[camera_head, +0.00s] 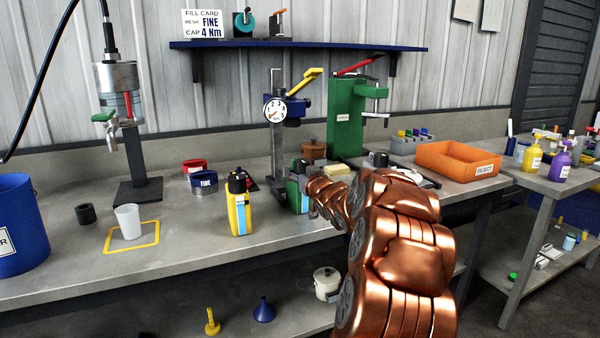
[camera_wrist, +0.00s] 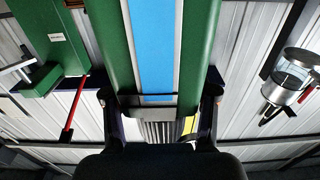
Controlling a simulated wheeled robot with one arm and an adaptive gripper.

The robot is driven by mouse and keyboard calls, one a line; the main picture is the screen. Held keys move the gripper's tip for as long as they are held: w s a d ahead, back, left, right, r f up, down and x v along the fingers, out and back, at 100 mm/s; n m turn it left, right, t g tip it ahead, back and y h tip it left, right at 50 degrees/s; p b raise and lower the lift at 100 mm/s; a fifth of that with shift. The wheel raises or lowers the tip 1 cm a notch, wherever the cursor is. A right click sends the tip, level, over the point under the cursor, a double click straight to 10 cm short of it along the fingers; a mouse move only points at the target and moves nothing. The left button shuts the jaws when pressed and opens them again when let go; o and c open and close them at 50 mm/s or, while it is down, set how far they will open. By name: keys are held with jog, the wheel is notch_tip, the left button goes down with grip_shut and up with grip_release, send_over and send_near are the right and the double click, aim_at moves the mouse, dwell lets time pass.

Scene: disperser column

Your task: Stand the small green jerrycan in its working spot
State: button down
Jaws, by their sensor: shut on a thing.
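The small green jerrycan (camera_head: 294,196) is at the middle of the bench, partly hidden behind my gripper (camera_head: 306,182). In the wrist view the green jerrycan (camera_wrist: 200,40), with a light blue stripe, fills the space between the fingers of my gripper (camera_wrist: 160,102). My gripper is shut on it. I cannot tell whether its base touches the bench. A yellow jerrycan (camera_head: 239,208) with a black cap stands upright just left of it. A yellow square outline (camera_head: 108,247) marks the bench at the left, with a white cup (camera_head: 128,222) on it.
The disperser column (camera_head: 135,150) stands behind the cup. A gauge stand (camera_head: 277,135) and green press (camera_head: 345,125) are behind my gripper. Red and blue tins (camera_head: 203,183) sit at the back. An orange bin (camera_head: 458,162) is at right. Bench between cup and yellow jerrycan is clear.

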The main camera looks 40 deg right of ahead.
jog(key=p+x, duration=0.4)
jog(key=x, duration=0.3)
jog(key=shift+p, duration=0.3)
dwell(2.6)
jog(key=shift+c, duration=1.2)
grip_release()
jog(key=shift+s, duration=0.1)
jog(key=v, duration=1.2)
